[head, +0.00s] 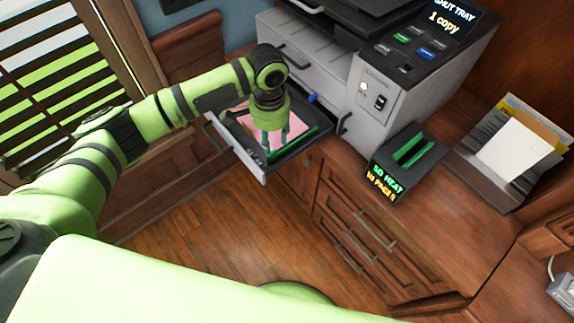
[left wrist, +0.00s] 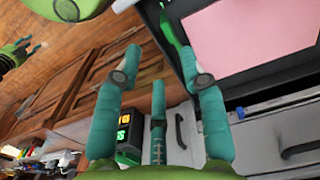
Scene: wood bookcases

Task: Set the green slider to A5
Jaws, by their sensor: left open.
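The printer's paper tray (head: 228,152) is pulled out and holds pink paper (head: 276,128). Contact cannot be told. The size marks are unreadable. My right gripper (left wrist: 30,46) shows small in the left wrist view.
The printer (head: 345,75) stands behind the tray, its screen (head: 452,20) reading "SHUT TRAY 1 copy". A blue tab (head: 312,98) sits at the tray's back. A dark box with green slots (head: 414,150) and a paper holder (head: 480,140) stand on the wooden cabinet (head: 450,215).

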